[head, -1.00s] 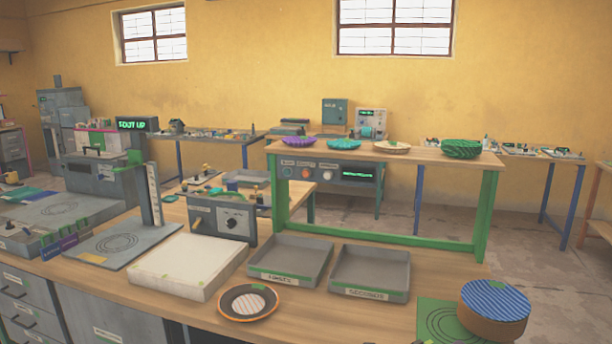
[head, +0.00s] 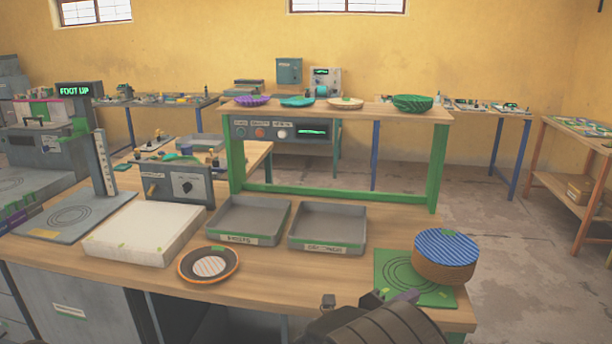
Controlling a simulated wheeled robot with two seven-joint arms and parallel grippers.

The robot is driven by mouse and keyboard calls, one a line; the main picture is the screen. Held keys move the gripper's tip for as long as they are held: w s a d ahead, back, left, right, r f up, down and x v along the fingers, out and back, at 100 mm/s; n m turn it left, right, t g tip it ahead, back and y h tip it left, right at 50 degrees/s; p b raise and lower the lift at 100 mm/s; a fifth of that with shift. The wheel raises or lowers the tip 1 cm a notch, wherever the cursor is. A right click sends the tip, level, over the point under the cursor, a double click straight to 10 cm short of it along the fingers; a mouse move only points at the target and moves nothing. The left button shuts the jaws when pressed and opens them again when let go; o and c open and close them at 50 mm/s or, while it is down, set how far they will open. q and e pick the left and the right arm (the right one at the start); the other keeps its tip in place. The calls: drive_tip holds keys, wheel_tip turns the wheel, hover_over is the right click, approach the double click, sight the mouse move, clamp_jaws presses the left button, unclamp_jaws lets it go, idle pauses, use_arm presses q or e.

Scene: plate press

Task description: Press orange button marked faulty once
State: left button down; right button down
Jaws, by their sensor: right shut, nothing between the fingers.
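Small labels above the buttons are too small to read. My right gripper (head: 378,318) is dark, at the bottom edge, partly cut off, shut and empty. It is well in front of and below the panel, touching no button. My left gripper is out of view.
Two grey trays (head: 328,245) and a white block (head: 105,251) stand between me and the panel. An orange-rimmed plate (head: 231,276) lies in front. A blue-topped round stack (head: 418,268) stands on a green mat (head: 388,289).

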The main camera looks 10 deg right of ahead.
drive_tip(key=s+a+f+m+g+y, duration=0.1)
drive_tip(key=s+f+m+g+y, duration=0.25)
drive_tip(key=s+f, duration=0.45)
drive_tip(key=s+a+f+m+g+y, duration=0.1)
drive_tip(key=s+f+m+g+y, duration=0.25)
drive_tip(key=f, duration=0.85)
drive_tip(key=s+a+f+m+g+y, duration=0.1)
drive_tip(key=s+f+m+g+y, duration=0.1)
drive_tip(key=s+f+m, duration=0.6)
drive_tip(key=s+a+f+m+g+y, duration=0.2)
drive_tip(key=s+a+f+m+y, duration=0.55)
drive_tip(key=a+f+m, duration=0.35)
drive_tip(key=a+m+t+y, duration=0.4)
drive_tip(key=a+m, duration=0.5)
drive_tip(key=m, duration=0.7)
drive_tip(key=shift+w+a+m, duration=0.2)
drive_tip(key=shift+a+m, duration=0.1)
drive_tip(key=shift+a, duration=0.1)
